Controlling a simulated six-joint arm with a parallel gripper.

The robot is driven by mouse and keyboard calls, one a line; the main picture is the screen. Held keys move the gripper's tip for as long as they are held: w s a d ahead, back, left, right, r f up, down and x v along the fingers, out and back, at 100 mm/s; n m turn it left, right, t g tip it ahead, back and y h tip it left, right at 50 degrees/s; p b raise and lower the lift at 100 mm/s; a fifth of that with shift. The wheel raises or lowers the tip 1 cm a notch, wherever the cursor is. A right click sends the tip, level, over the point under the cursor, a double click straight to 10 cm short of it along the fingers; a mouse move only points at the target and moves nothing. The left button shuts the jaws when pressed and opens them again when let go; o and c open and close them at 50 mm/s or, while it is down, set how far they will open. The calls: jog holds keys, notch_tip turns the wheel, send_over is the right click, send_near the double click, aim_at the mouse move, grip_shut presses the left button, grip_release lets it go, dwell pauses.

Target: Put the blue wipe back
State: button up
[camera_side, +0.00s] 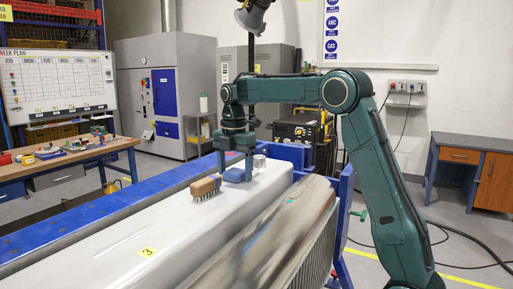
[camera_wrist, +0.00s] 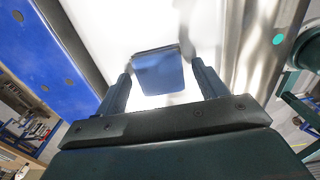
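The blue wipe (camera_wrist: 158,72) lies flat on a pale, glossy surface in the wrist view. It also shows in the side view (camera_side: 234,176), on top of the long white workpiece (camera_side: 130,236), below my gripper. My gripper (camera_side: 236,166) points down over it. In the wrist view my gripper (camera_wrist: 160,75) has its two fingers spread, one to each side of the wipe, with a gap at each side. I cannot tell how far above the surface the fingertips are.
A wooden-handled wire brush (camera_side: 206,187) lies on the workpiece just left of the wipe. A shiny curved metal part (camera_side: 265,245) runs along the front. Blue jig beams (camera_side: 80,218) flank the workpiece. A yellow "3" label (camera_side: 148,252) sits on its near part.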

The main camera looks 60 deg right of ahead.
aim_at(236, 172)
jog(key=shift+r, duration=0.1)
notch_tip(236, 172, up, 12)
dwell(1.3)
jog(key=shift+s+a+r, duration=0.1)
jog(key=shift+r, duration=0.05)
dwell(0.4)
jog(key=s+a+f+m+t, duration=0.25)
jog(key=s+a+m, duration=0.75)
jog(key=s, duration=0.5)
jog(key=s+a+f+m+t, duration=0.3)
jog(key=s+f+m, duration=0.5)
jog(key=s+f, duration=0.4)
jog(key=shift+s+a, duration=0.4)
jog(key=shift+s, duration=0.15)
